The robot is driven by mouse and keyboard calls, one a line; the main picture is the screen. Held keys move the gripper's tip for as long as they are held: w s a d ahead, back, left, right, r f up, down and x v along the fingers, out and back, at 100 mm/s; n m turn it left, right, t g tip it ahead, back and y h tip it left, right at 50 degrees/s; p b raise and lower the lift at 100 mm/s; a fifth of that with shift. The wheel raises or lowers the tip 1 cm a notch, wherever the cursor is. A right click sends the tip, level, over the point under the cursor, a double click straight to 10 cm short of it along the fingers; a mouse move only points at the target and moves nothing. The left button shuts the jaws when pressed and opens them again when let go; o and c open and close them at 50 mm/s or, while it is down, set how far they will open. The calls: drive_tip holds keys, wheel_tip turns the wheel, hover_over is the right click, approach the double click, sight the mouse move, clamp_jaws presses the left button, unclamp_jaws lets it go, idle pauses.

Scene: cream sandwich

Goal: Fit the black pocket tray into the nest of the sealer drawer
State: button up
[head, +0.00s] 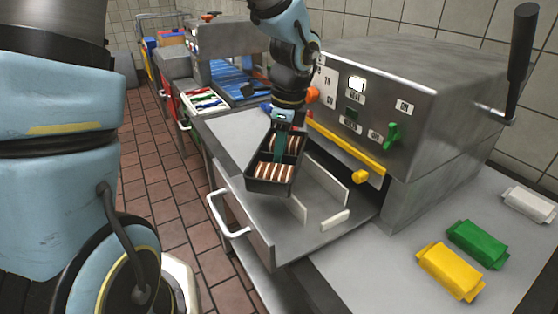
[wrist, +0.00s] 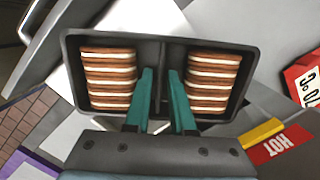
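The black pocket tray (head: 250,182) holds two rows of cream sandwich biscuits, one on each side of its middle divider. My gripper (head: 279,150) reaches down into it, its green fingers on either side of that divider. In the wrist view the gripper (wrist: 162,82) appears shut on the divider of the tray (wrist: 160,45). The tray looks raised, over the left part of the pulled-out sealer drawer (head: 350,232). The nest, marked by pale upright rails (head: 327,180) on the drawer floor, lies to the right of the tray and looks empty.
The sealer (head: 370,85) stands behind the drawer, with a yellow bar (head: 345,147) and green knob (head: 392,135) on its front. A white handle (head: 228,218) is on the drawer's front. Yellow (head: 450,270), green (head: 478,243) and white (head: 528,205) packets lie on the right counter.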

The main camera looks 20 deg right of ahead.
drive_tip(key=shift+c, duration=0.4)
clamp_jaws()
idle(0.9)
